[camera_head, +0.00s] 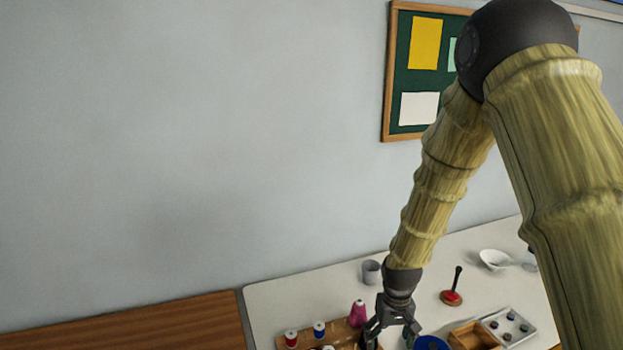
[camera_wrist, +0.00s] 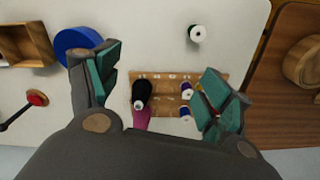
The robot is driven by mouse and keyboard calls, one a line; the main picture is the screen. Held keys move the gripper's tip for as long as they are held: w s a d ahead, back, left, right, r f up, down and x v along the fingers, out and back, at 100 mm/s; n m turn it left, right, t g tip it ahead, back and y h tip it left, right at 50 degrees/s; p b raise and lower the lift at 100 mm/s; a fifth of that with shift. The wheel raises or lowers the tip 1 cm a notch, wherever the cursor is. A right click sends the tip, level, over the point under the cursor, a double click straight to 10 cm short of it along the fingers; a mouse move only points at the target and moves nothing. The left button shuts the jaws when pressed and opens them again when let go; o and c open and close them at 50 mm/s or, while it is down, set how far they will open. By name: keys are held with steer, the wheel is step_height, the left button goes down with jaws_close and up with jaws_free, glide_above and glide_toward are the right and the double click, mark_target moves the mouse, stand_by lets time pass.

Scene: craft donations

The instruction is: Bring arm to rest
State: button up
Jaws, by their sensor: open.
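My gripper (camera_head: 391,336) hangs at the end of my bent arm, low over the white table. Its fingers (camera_wrist: 160,72) are spread apart and hold nothing in the wrist view. Below them is a wooden thread rack (camera_wrist: 166,86) with numbered marks. A black spool (camera_wrist: 142,90) stands at the rack between the fingers. Several smaller spools, one of them blue (camera_head: 319,329) and one red (camera_head: 291,338), are on the rack. A magenta cone (camera_head: 358,314) stands by its back edge. My gripper hides part of the rack in the head view.
A dark green spool (camera_wrist: 195,34) stands apart on the table (camera_wrist: 235,50). A blue round item (camera_head: 432,343), wooden box (camera_head: 474,337), metal tray (camera_head: 528,322), red-based stamp (camera_head: 452,297), white bowl (camera_head: 494,259) and grey cup (camera_head: 371,272) surround the gripper. A brown table adjoins at left.

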steer(key=s+d+f+b, duration=0.1)
steer(key=s+f+b, duration=0.1)
steer(key=s+f, duration=0.65)
steer(key=s+f+b, duration=0.2)
steer(key=s+f, duration=0.3)
steer(key=f, duration=0.7)
steer(key=s+f+b, duration=0.1)
steer(key=s+f, duration=0.3)
steer(key=s, duration=0.3)
steer(key=s+d+f+m+b, duration=0.1)
steer(key=s+f+b, duration=0.1)
steer(key=s+f, duration=0.2)
steer(key=s+d+f+b, duration=0.1)
steer(key=s+f, duration=0.3)
steer(key=s, duration=0.6)
steer(key=shift+d+f+b, duration=0.15)
steer(key=shift+d+b, duration=0.05)
steer(key=shift+b, duration=0.4)
steer(key=shift+s, duration=0.1)
